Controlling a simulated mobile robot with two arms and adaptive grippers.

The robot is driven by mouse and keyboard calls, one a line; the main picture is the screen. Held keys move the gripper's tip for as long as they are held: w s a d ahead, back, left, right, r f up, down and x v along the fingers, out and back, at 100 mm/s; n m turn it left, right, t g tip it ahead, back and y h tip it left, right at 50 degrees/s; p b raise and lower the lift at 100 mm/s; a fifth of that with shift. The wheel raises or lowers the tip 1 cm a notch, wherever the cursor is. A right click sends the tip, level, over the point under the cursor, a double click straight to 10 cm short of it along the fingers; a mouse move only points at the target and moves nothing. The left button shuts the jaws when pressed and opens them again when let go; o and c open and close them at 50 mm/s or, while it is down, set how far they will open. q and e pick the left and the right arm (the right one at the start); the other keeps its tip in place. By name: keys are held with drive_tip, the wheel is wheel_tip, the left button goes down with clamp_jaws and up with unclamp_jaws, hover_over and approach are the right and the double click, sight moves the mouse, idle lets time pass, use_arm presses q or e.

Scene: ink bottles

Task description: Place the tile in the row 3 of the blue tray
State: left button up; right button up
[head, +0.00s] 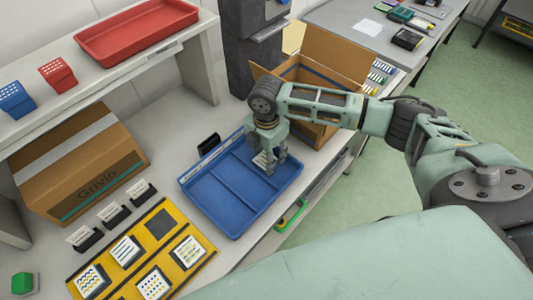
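The blue tray (215,198) lies on the table in the middle of the head view, split into compartments by raised dividers. My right gripper (270,165) points down into the tray's far right part, with its arm coming in from the right. A pale tile (260,160) shows at its fingertips, partly hidden by the fingers. I cannot tell whether the fingers grip the tile or whether it touches the tray floor. My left gripper is not in view.
A yellow board (187,222) holds several patterned tiles and one bare dark square (160,224). Small black card holders (114,215) stand beside it. An open cardboard box (335,62) stands behind my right arm, and a closed box (85,170) is at left. A red tray (135,30) lies on the shelf.

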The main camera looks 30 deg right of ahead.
drive_tip(key=o, duration=0.4)
drive_tip(key=shift+r, duration=0.1)
wheel_tip(320, 180, up, 12)
drive_tip(key=b, duration=0.2)
idle(0.4)
